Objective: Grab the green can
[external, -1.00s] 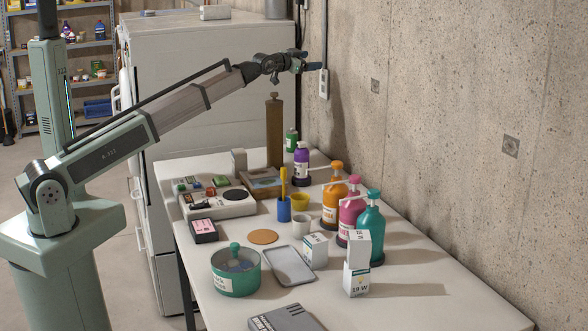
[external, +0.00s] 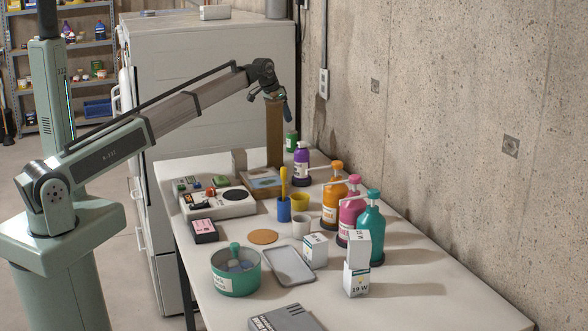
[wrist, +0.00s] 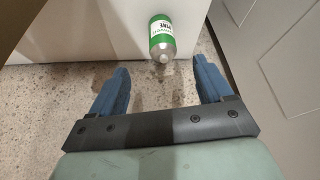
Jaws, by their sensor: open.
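The green can (external: 291,141) stands at the far end of the white table, close to the concrete wall and behind the purple bottle. In the wrist view the can (wrist: 161,38) shows a green and white label and a grey metal end, and lies ahead of the gap between the fingers. My gripper (external: 284,108) is above the far end of the table, higher than the can and apart from it, with its fingers pointing down. In the wrist view its two blue fingers (wrist: 160,78) are spread wide with nothing between them.
A tall brown post (external: 274,135) stands just left of the can. The purple bottle (external: 301,165) stands right in front of it. A white fridge (external: 205,95) is behind the table. Pump bottles (external: 371,230) line the wall side.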

